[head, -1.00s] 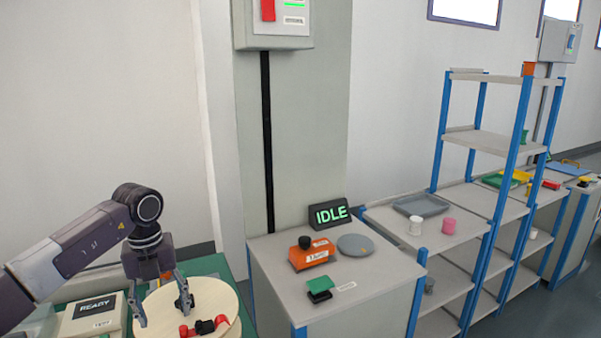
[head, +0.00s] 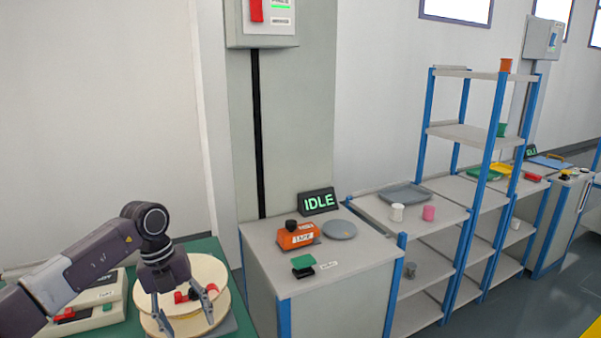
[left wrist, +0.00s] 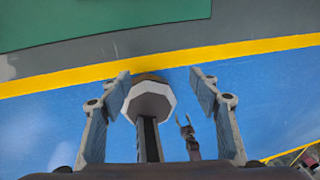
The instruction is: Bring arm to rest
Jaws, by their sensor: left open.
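My left gripper (head: 188,322) is open and empty. In the head view it points down in front of the round cream spool (head: 205,275) at the lower left, overlapping it in the picture. I cannot tell whether it touches the spool. In the left wrist view the two fingers of my left gripper (left wrist: 160,85) stand wide apart with nothing gripped. A small two-pronged gripper, apparently my right one (left wrist: 187,130), shows far below; its state is too small to judge.
Red and black parts (head: 188,296) lie on the spool. A cream device (head: 95,300) sits left on the green table (head: 212,246). A grey cabinet (head: 345,268) carries an IDLE sign (head: 318,201) and an orange box (head: 297,236). Blue-posted shelves (head: 465,132) stand right.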

